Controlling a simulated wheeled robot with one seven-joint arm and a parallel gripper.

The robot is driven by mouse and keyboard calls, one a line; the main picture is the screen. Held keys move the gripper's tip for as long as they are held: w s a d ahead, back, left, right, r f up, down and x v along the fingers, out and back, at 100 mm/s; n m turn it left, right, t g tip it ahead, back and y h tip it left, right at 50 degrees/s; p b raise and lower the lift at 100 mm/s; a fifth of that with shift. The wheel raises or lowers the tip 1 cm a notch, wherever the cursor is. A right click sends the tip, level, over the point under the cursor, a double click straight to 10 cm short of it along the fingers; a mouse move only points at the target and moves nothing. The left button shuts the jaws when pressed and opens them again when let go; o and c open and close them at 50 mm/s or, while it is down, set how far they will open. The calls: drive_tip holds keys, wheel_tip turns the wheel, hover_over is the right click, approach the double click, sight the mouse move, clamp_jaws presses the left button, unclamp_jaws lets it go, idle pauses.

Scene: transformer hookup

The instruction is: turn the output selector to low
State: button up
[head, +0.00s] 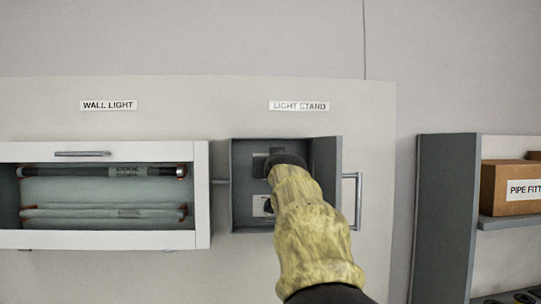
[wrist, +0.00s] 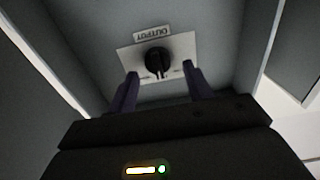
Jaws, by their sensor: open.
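The output selector is a round black knob (wrist: 157,62) on a pale plate (wrist: 180,47) inside a grey box. The plate's OUTPUT label (wrist: 152,33) appears upside down in the wrist view. My gripper (wrist: 161,86) is open, its two dark fingers apart on either side below the knob in the picture, with nothing between them. I cannot tell whether a finger touches the plate. The knob's setting marks are too small to read. In the head view my arm in its yellow sleeve reaches into the open grey box (head: 242,170) and hides much of its inside.
The box's door (head: 326,175) stands open on the right, with a handle (head: 357,200) beside it. A LIGHT STAND label (head: 299,106) is above. A white cabinet (head: 203,190) with tubes is left, under a WALL LIGHT label (head: 108,105). A grey shelf (head: 445,215) stands right.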

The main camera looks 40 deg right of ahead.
drive_tip(key=shift+w+d, duration=0.2)
drive_tip(key=shift+w, duration=0.2)
drive_tip(key=shift+c, duration=0.4)
drive_tip(key=c, duration=0.9)
